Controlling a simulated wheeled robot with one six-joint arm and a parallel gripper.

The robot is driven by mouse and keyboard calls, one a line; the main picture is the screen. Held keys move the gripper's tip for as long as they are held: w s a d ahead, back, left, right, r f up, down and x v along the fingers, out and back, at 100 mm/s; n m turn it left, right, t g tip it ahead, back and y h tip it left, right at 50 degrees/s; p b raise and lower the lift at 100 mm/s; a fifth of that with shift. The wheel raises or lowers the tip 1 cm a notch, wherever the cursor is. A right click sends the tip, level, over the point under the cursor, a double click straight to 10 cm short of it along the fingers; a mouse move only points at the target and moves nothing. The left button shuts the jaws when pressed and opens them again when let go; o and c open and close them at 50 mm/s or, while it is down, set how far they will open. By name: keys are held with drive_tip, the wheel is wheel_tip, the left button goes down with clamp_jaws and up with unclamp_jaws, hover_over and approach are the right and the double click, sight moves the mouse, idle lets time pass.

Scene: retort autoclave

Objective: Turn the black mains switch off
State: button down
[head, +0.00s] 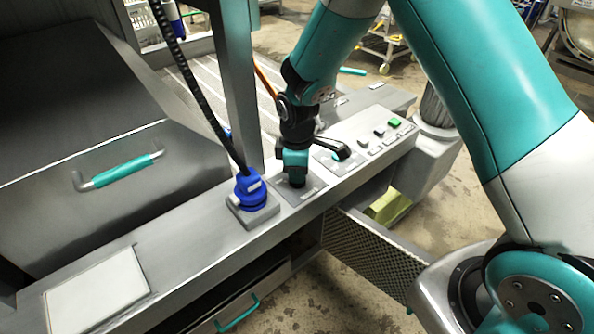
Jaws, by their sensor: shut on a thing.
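My gripper (296,179) points down at the grey square switch plate (312,189) on the long metal control ledge. It is shut on the black mains switch on this plate. The dark fingers and the wrist above hide nearly all of the switch, so its turned position cannot be told.
A blue plug (250,190) with a black cable stands left of my gripper. A black lever handle (334,147) is close on the right, and a green button (394,122) lies beyond it. A perforated metal panel (375,250) hangs below the ledge.

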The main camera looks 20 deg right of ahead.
drive_tip(key=c, duration=1.1)
unclamp_jaws()
drive_tip(key=shift+r, duration=0.15)
wheel_tip(320, 180, up, 17)
drive_tip(key=shift+r, duration=0.1)
